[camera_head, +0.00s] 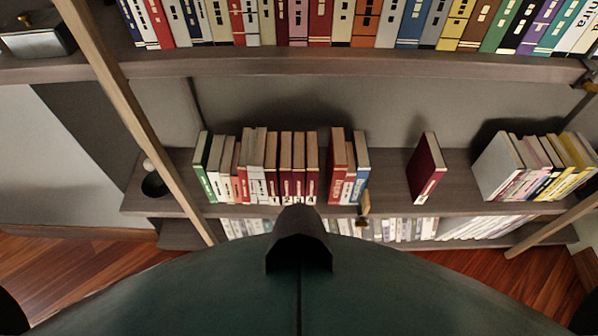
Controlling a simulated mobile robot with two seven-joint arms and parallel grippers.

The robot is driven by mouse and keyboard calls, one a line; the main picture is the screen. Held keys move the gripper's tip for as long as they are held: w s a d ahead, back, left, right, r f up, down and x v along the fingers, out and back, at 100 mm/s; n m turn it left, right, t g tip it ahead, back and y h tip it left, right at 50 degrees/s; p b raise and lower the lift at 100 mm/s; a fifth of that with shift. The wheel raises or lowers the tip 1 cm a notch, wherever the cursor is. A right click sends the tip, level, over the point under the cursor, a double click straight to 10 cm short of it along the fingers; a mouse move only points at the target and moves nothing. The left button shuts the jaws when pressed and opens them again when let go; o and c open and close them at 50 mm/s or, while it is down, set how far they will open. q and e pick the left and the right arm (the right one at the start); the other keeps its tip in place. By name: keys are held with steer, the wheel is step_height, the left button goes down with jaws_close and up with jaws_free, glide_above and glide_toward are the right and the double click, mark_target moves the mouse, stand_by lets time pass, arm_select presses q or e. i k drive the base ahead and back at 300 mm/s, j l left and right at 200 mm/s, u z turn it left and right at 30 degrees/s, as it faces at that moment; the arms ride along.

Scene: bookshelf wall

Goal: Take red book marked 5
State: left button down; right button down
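A dark red book (427,168) stands alone on the middle shelf, right of centre, with bare shelf on both sides. It has a light mark low on its spine that looks like a 5, though it is small. To its left, a row of dark red books (285,172) shows light digits low on the spines, among them 1, 2 and 4. Neither of my grippers is in view.
Books fill the upper shelf (330,65). More books (535,165) lean at the right of the middle shelf (385,185), and a lower shelf holds pale books (410,229). Slanted wooden uprights (130,110) stand in front. A dark round pot (154,184) sits at left.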

mark_target(427, 166)
steer(key=k+z, duration=0.1)
steer(key=z, duration=0.25)
steer(key=k+l+z, duration=0.1)
steer(key=z, duration=0.2)
steer(key=k+l+z, duration=0.1)
steer(key=z, duration=0.25)
